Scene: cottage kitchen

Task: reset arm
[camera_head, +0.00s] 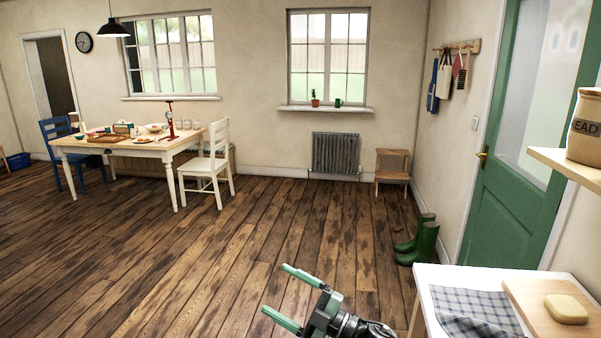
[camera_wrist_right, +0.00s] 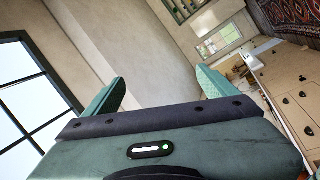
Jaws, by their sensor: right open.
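My right gripper (camera_head: 284,294) reaches in from the bottom of the head view, with its two green fingers spread apart and nothing between them. It is held over the bare wooden floor, left of the white table. In the right wrist view the same gripper (camera_wrist_right: 160,92) shows its two fingers wide apart, with wall and ceiling behind them. My left gripper is not in the head view.
A white side table (camera_head: 425,283) with a checked cloth (camera_head: 474,312), a board and a bread loaf (camera_head: 566,308) stands close at right. Green boots (camera_head: 421,243) stand by the green door (camera_head: 520,185). A laid table (camera_head: 150,152) stands far left. The floor between is clear.

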